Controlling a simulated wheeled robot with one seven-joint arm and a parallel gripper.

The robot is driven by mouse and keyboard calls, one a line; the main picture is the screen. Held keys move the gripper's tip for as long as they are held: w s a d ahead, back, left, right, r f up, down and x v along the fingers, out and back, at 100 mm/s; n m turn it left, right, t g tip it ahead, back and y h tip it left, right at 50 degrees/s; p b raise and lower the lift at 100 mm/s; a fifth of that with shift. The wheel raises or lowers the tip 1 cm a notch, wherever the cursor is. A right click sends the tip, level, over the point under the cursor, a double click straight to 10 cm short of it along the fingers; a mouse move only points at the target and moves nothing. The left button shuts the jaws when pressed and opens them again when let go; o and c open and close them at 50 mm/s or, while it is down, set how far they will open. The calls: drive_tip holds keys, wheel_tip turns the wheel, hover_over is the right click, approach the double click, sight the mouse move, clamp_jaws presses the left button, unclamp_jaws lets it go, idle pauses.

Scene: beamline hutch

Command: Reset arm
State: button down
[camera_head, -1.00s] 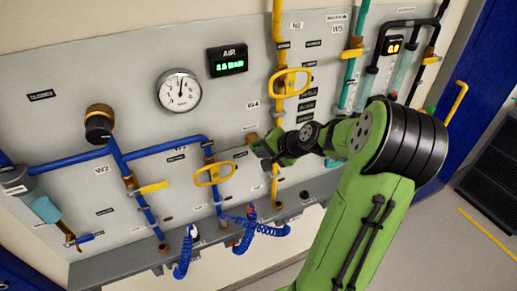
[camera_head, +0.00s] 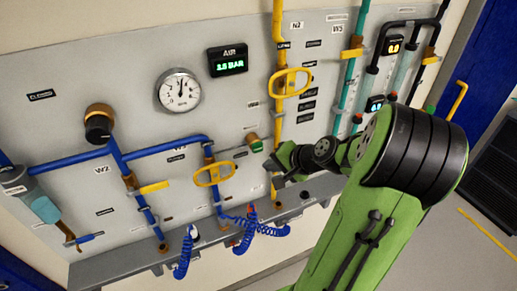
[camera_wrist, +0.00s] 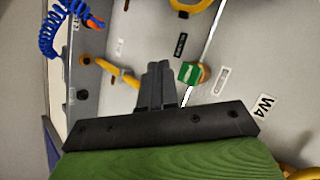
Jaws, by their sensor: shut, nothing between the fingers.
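My gripper (camera_head: 273,166) is in front of the grey valve panel (camera_head: 60,120), just below and right of a small green-faced knob (camera_head: 255,144). In the wrist view its two grey fingers (camera_wrist: 157,72) are together, with nothing between them. The green knob (camera_wrist: 189,73) shows just right of the fingertips there, apart from them in the picture. My green arm reaches in from the lower right in the head view.
The panel carries a yellow handwheel (camera_head: 213,174), another yellow handwheel (camera_head: 291,83), a gauge (camera_head: 179,90), and an AIR display (camera_head: 228,61) reading about 2.5 BAR. Blue coiled hoses (camera_head: 245,232) hang at the ledge (camera_head: 120,268). A blue door (camera_head: 478,60) stands right.

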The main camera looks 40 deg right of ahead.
drive_tip(key=shift+s+a, duration=0.2)
drive_tip(key=shift+s, duration=0.35)
drive_tip(key=s+a+n+g+b, duration=0.1)
drive_tip(key=a+n+g+b, duration=0.25)
drive_tip(key=a+n, duration=0.75)
drive_tip(key=s+a+r+n+h+b, duration=0.1)
drive_tip(key=s+a+n+b, duration=0.1)
drive_tip(key=s+a, duration=0.9)
drive_tip(key=shift+s+a+r+n+g+b, duration=0.15)
drive_tip(key=shift+s+a+n+g+b, duration=0.2)
drive_tip(key=shift+s+n, duration=0.35)
